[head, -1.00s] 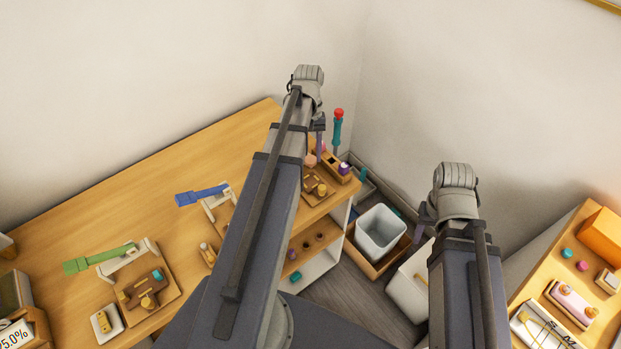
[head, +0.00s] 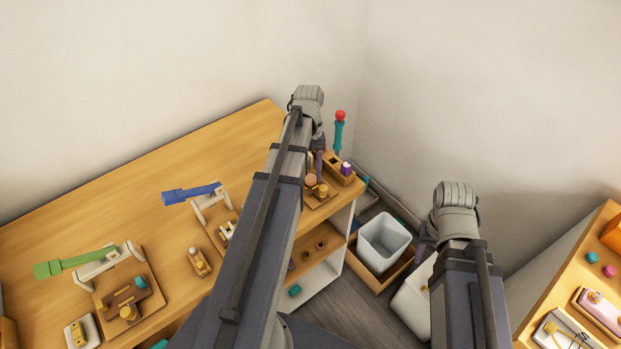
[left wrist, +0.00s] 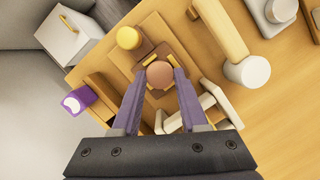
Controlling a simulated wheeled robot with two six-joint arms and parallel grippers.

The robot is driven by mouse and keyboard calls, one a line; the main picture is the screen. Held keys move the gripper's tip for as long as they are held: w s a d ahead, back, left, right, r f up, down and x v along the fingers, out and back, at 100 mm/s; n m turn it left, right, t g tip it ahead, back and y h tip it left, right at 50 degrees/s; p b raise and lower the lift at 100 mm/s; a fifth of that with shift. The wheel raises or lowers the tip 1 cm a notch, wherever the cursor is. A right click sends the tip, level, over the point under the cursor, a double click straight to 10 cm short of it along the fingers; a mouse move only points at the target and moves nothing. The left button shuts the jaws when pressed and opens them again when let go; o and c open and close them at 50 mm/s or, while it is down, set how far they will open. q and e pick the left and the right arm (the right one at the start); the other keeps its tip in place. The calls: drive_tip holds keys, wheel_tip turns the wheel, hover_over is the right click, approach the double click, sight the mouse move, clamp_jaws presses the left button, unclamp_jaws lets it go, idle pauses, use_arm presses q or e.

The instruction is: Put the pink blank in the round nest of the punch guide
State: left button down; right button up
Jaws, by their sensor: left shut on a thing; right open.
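My left gripper (left wrist: 160,82) is shut on the round pink blank (left wrist: 160,74), which shows brownish pink between its two fingertips. In the head view the left gripper (head: 316,172) and the blank (head: 310,180) are at the right end of the wooden table. The blank is over the wooden punch guide (left wrist: 122,62), beside its yellow knob (left wrist: 129,37). The blank and fingers hide the round nest, and I cannot tell whether the blank touches it. My right gripper (head: 424,243) is open and empty, away from the table, and partly hidden by my arm.
A wooden holder (head: 343,174) with a purple-topped item (head: 347,168) stands beside the guide. A blue-handled press (head: 205,200) stands to the left. A white bin (head: 383,242) is below the table.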

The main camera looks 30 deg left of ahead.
use_arm(q)
drive_tip(key=shift+f, duration=0.25)
use_arm(e)
drive_tip(key=shift+f, duration=0.25)
use_arm(q)
drive_tip(key=shift+f, duration=0.2)
drive_tip(key=shift+c, duration=2.2)
unclamp_jaws()
use_arm(e)
drive_tip(key=shift+f, duration=0.15)
use_arm(q)
drive_tip(key=shift+r, duration=0.1)
drive_tip(key=p+v, duration=1.1)
drive_tip(key=v, duration=0.1)
drive_tip(key=shift+p, duration=0.4)
use_arm(e)
wheel_tip(320, 180, up, 12)
use_arm(q)
drive_tip(key=shift+d+r, duration=0.1)
drive_tip(key=shift+d, duration=0.05)
